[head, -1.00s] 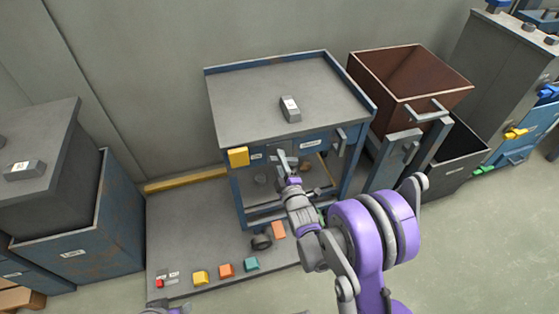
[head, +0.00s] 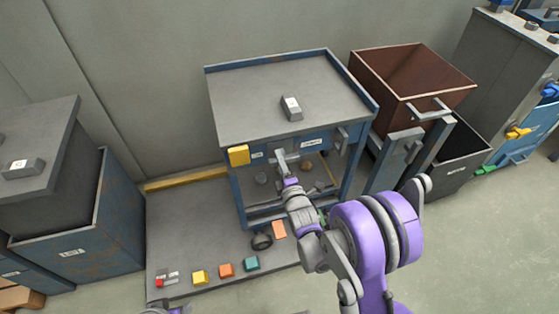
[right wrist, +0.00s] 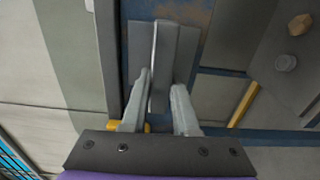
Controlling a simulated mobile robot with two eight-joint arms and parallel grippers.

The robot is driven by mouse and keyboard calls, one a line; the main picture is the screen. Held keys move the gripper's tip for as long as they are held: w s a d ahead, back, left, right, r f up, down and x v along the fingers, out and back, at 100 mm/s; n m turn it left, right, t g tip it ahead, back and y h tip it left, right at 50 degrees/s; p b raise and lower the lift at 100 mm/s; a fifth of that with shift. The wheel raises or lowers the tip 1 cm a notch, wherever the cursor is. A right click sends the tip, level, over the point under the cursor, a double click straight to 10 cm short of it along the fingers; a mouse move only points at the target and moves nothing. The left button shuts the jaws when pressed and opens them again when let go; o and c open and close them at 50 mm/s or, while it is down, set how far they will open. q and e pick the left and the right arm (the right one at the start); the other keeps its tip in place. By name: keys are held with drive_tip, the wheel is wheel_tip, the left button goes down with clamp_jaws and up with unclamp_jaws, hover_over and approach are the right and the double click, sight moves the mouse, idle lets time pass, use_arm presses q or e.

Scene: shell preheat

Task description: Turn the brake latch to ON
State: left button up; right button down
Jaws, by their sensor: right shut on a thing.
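The brake latch is a grey lever on a flat plate (right wrist: 157,65) on the blue front of the cart; it also shows in the head view (head: 280,157). My right gripper (right wrist: 160,105) is shut on the lever, with one finger on each side of it. In the head view my right gripper (head: 284,171) reaches the latch from below. The lever stands roughly upright in the right wrist view. I cannot read an ON mark on it. Only a sliver of my left arm shows at the bottom edge of the head view.
A yellow block (head: 239,155) is left of the latch. Several coloured blocks lie on the floor plate (head: 185,230). A brown bin (head: 415,85) stands to the right.

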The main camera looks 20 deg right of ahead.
drive_tip(key=c, duration=0.7)
unclamp_jaws()
drive_tip(key=s, duration=1.1)
drive_tip(key=shift+d+p, duration=0.2)
drive_tip(key=shift+p, duration=0.1)
drive_tip(key=shift+w, duration=0.1)
